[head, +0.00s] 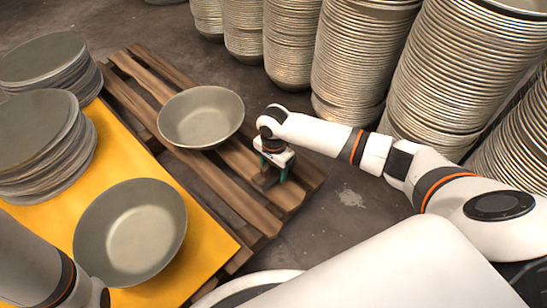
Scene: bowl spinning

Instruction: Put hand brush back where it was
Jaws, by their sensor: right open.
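My right gripper (272,172) is open, pointing down over the right end of the wooden pallet (246,206). A small brown piece (265,180) shows just under and between its fingers. It may be the hand brush, resting on the pallet, but it is too small and too close in colour to the wood to be sure. No other brush shows. My left arm comes in at the lower left, and its gripper is outside the picture.
One metal bowl (201,116) sits on the pallet, left of my right gripper. Another bowl (130,232) sits on the yellow surface (206,236). Stacks of round metal discs (40,140) stand at the left. Tall bowl stacks (365,60) line the back and right. Grey floor is free beside the pallet.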

